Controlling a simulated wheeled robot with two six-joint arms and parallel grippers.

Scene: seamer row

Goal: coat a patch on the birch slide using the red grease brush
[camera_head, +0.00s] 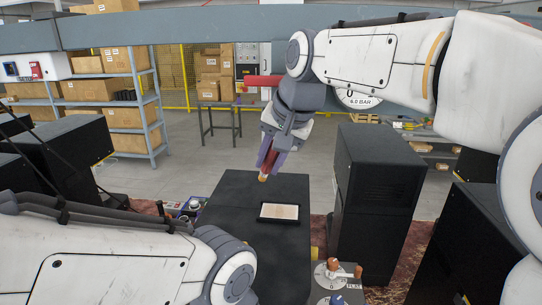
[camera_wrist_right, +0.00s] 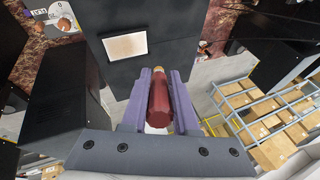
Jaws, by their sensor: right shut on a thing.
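The birch slide (camera_head: 280,211) is a pale panel in a dark frame, lying flat on top of a black cabinet (camera_head: 235,200). In the right wrist view the slide (camera_wrist_right: 125,44) shows whole, ahead of the fingers. My right gripper (camera_head: 270,165) is shut on the red grease brush (camera_wrist_right: 159,103), with its purple fingers on both sides of the red handle. The brush's tan tip (camera_head: 263,178) points down, above the far part of the cabinet and apart from the slide. My left arm is at the lower left, but its gripper is out of view.
A tall black cabinet (camera_head: 378,185) stands right of the slide. A grey panel with an orange-handled control (camera_head: 335,268) is at the front right. More black cabinets (camera_head: 60,145) stand at the left. Shelves with cardboard boxes (camera_head: 127,117) are behind.

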